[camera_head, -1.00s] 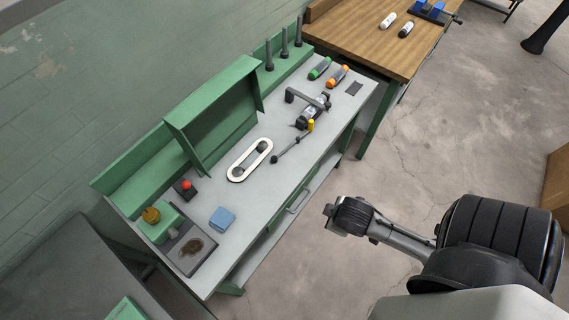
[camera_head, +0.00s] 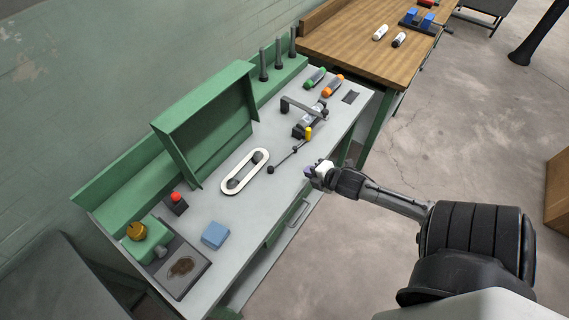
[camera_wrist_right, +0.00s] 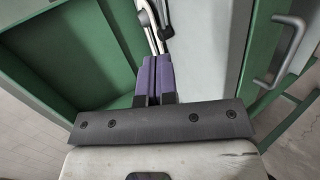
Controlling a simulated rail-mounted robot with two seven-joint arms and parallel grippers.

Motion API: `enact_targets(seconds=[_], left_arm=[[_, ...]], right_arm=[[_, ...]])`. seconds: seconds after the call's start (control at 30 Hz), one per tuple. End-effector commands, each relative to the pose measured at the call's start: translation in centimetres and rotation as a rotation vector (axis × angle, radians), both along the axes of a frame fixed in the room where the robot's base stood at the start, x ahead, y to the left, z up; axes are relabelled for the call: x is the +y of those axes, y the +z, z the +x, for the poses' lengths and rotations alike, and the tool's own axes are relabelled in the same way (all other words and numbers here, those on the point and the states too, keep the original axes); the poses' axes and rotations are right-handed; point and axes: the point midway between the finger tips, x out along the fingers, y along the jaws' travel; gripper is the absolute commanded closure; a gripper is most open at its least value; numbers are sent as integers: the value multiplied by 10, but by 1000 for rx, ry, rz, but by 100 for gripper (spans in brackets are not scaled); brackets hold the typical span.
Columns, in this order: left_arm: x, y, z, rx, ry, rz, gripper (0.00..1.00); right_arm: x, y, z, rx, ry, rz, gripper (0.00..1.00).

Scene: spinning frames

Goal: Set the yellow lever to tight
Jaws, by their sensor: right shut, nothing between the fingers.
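The rod slants down-left to a dark knob. My right gripper (camera_head: 311,172) is at the bench's front edge, just below and right of the rod, apart from the lever. Its purple fingers (camera_wrist_right: 153,78) are together and empty in the right wrist view. I cannot read any tight marking. My left gripper is not in view.
A white belt loop (camera_head: 226,187) around two dark pulleys lies left of the rod. A dark spindle unit (camera_head: 302,130) stands behind the lever. A green open-framed guard (camera_head: 160,143) rises at the back. A blue block (camera_head: 215,234) sits front left.

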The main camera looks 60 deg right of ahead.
Motion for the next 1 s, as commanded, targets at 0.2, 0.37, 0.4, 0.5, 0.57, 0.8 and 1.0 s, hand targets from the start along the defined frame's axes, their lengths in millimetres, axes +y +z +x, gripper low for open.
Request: enact_targets(seconds=[0.2,0.37,0.4,0.5,0.57,0.8,1.0], left_arm=[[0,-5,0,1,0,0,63],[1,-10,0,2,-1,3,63],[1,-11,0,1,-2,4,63],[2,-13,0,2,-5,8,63],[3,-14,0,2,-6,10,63],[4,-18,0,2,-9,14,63],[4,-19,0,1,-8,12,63]], right_arm=[[-7,-17,28,0,-1,-2,100],[-14,-33,53,0,-1,-2,100],[-15,-37,59,0,-1,-2,100],[-19,-46,74,0,-1,0,100],[-21,-51,82,0,-1,0,100],[-26,-65,104,1,-1,0,100],[-28,-69,111,1,1,-1,100]])
